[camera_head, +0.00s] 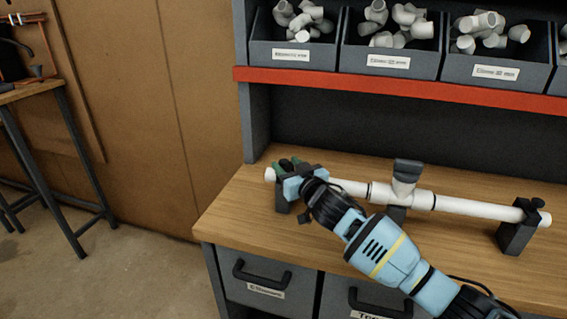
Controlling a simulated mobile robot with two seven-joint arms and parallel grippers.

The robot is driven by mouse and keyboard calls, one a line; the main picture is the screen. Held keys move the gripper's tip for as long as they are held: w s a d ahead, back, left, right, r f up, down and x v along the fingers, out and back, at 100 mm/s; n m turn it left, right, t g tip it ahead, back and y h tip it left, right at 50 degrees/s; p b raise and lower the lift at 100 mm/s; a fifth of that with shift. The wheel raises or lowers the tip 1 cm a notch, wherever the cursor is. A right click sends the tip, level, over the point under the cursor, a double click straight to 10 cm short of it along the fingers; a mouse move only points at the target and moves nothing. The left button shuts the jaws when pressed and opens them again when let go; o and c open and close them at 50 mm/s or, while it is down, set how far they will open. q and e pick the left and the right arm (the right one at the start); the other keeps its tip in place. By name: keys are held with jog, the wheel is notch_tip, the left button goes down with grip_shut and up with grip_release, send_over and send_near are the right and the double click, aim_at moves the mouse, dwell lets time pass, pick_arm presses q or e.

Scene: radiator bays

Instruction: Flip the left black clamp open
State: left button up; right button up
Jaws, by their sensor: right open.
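A long white pipe (470,207) lies across black holders on the wooden bench top. The left black clamp (282,199) stands around or under the pipe's left end. It is largely covered by my right gripper, and I cannot tell whether its top is open or closed. My right gripper (287,166) is open, with its fingertips at the top of this clamp; whether they touch it is hidden. The right black clamp (517,231) stands at the pipe's right end with its dark top over the pipe. My left gripper is not in view.
Grey bins (404,62) of white fittings stand on the red-edged shelf (400,91) above. Drawers are below the bench (245,215), whose left front corner is clear.

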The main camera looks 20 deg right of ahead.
jog(key=shift+w+a, duration=0.2)
jog(key=shift+w, duration=1)
grip_shut()
